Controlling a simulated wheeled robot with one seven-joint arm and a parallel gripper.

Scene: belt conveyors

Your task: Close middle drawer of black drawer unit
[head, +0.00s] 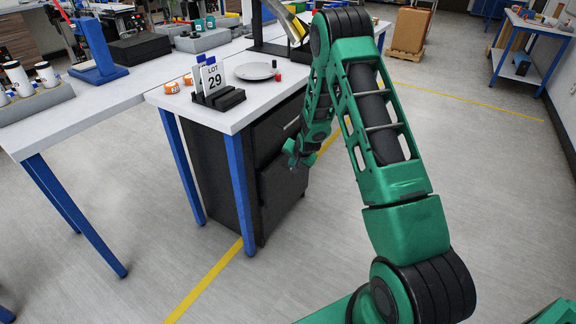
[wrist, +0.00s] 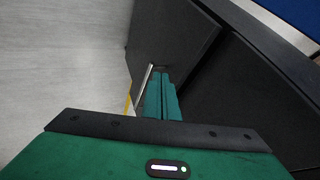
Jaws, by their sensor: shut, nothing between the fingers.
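The black drawer unit (head: 222,172) stands under the white table, with its drawer fronts facing right, toward my arm. Its upper drawer front (head: 276,128) shows a pale handle. The front below it (head: 284,188) is partly hidden by my gripper (head: 293,161), so I cannot tell how far it stands out. In the wrist view my gripper (wrist: 160,76) is shut and empty. Its fingertips are at a black drawer front (wrist: 168,35), close beside a metal bar handle (wrist: 143,90). I cannot tell whether they touch it. Another dark panel (wrist: 245,90) lies to the right.
The white table (head: 240,112) has blue legs and stands over the unit. The floor (head: 480,180) at right is clear.

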